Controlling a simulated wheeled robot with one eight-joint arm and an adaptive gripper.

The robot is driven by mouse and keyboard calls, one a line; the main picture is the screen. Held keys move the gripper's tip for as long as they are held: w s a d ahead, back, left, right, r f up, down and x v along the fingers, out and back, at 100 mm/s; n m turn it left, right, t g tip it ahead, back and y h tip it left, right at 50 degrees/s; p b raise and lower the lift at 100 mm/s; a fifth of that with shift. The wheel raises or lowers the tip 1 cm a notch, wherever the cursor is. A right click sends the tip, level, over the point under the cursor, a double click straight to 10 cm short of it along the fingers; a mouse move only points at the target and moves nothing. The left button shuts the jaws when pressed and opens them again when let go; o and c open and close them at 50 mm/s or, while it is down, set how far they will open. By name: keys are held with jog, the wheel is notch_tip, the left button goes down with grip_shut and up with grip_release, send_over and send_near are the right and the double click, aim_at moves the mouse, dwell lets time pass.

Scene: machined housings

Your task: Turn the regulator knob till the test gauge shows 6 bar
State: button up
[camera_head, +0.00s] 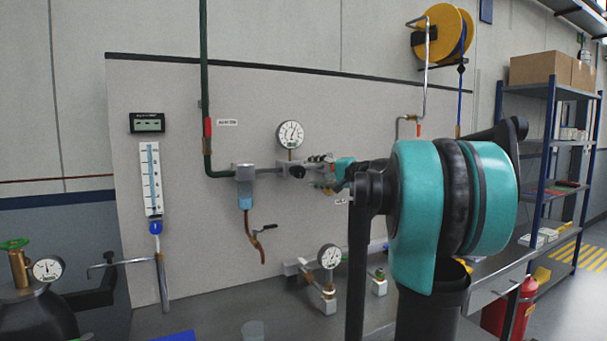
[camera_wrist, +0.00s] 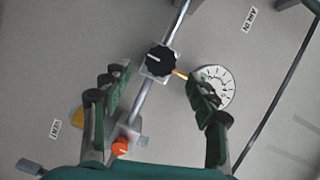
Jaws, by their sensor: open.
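The regulator knob (camera_wrist: 161,60) is black and ribbed, with a white pointer line, on a pipe run in the wrist view. My gripper (camera_wrist: 157,88) is open, its green fingers apart on either side of the knob's line, with nothing between them touching the knob that I can see. In the head view my gripper (camera_head: 322,172) is at the panel beside the dark knob (camera_head: 297,171). A round white gauge (camera_head: 290,134) sits above it; in the wrist view the gauge (camera_wrist: 217,80) is partly hidden by the right finger. A second gauge (camera_head: 330,256) stands lower. I cannot read their values or tell which is the test gauge.
An orange knob (camera_wrist: 121,147) lies farther along the pipe, near the gripper's base. A gas cylinder with a gauge (camera_head: 47,270) stands at the lower left. Shelving (camera_head: 550,140) is at the right.

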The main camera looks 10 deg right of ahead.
jog(key=v, duration=0.5)
jog(key=shift+s+d, duration=0.2)
jog(key=shift+s, duration=0.05)
jog(key=s+a+f+n+g+h, duration=0.1)
jog(key=s+a+f+g, duration=0.2)
jog(key=f, duration=0.6)
jog(key=s+a+f+n+g+h, duration=0.1)
jog(key=s+a+f+n+h, duration=0.15)
jog(key=s+f, duration=0.45)
jog(key=s+a+f+g, duration=0.2)
jog(key=a+f, duration=0.2)
jog(key=f, duration=0.6)
jog(key=s+f+h, duration=0.1)
jog(key=s+f, duration=0.2)
jog(key=f, duration=0.1)
jog(key=s+f+n+g+h, duration=0.1)
jog(key=s+f, duration=0.3)
jog(key=f, duration=0.1)
jog(key=s+d+f+n+g+h, duration=0.1)
jog(key=s+f+h, duration=0.1)
jog(key=s+f, duration=0.2)
jog(key=shift+f, duration=0.4)
jog(key=s+d+f+n+h, duration=0.2)
jog(key=s+d+f+h, duration=0.1)
jog(key=s+f, duration=0.5)
jog(key=shift+s+d+f+g, duration=0.15)
jog(key=shift+s+d+g, duration=0.25)
jog(key=shift+s+d, duration=0.3)
